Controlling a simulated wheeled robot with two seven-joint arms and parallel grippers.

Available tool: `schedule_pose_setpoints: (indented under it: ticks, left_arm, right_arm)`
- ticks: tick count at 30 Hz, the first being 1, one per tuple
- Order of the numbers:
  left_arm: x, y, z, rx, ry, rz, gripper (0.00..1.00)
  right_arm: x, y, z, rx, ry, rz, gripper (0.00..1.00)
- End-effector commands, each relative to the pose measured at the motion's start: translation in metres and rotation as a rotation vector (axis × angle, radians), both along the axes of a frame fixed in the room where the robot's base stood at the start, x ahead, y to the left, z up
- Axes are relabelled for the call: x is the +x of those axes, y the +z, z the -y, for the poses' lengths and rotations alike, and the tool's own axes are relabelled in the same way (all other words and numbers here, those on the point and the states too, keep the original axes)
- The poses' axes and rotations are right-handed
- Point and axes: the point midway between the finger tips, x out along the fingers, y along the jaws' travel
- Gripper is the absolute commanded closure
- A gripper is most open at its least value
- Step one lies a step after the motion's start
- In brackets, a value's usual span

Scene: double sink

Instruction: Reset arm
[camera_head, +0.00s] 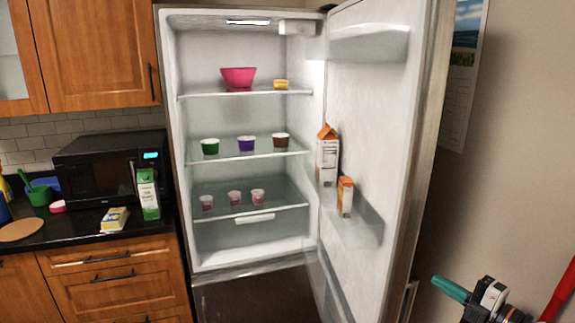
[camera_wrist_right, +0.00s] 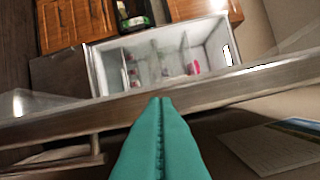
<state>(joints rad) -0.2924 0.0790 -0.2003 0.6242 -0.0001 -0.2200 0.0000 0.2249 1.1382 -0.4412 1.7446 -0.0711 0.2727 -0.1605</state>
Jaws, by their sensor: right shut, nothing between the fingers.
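My right gripper (camera_head: 452,290) is at the lower right of the head view, to the right of the open fridge door (camera_head: 375,130). Its teal fingers (camera_wrist_right: 160,110) point up in the right wrist view and are pressed together, with nothing between them. In the wrist view the door's edge (camera_wrist_right: 220,84) crosses beyond the fingertips, and the fridge's inside lies past it. I cannot tell the gap between fingertips and door. My left gripper is in neither view.
The open fridge (camera_head: 185,150) holds a pink bowl (camera_head: 238,78), several cups and cartons. A black microwave (camera_head: 100,165), a green-and-white carton (camera_head: 147,193) and a butter pack (camera_head: 114,219) stand on the left counter (camera_head: 75,232). A wall calendar (camera_head: 462,75) hangs at the right.

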Motion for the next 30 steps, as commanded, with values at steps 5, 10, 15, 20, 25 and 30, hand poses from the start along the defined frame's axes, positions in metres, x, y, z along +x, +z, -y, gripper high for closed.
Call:
schedule_pose_setpoints:
  ticks: [5,10,15,20,25,30]
  left_arm:
    - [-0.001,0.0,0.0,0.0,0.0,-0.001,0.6]
    - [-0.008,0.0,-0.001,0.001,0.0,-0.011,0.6]
    - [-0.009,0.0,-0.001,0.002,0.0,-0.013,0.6]
    - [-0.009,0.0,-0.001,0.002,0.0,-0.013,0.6]
    - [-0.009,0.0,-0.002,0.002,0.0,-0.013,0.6]
    - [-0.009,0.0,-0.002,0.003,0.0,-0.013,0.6]
  right_arm:
    - [-0.009,-0.043,-0.034,0.13,-0.119,-0.13,1.0]
    - [-0.039,-0.097,-0.069,0.3,-0.315,-0.349,1.0]
    - [-0.107,-0.155,-0.095,0.482,-0.6,-0.682,1.0]
    - [-0.169,-0.185,-0.104,0.573,-0.807,-0.933,1.0]
    - [-0.222,-0.2,-0.111,0.625,-0.958,-1.125,1.0]
    - [-0.269,-0.207,-0.117,0.658,-1.081,-1.287,1.0]
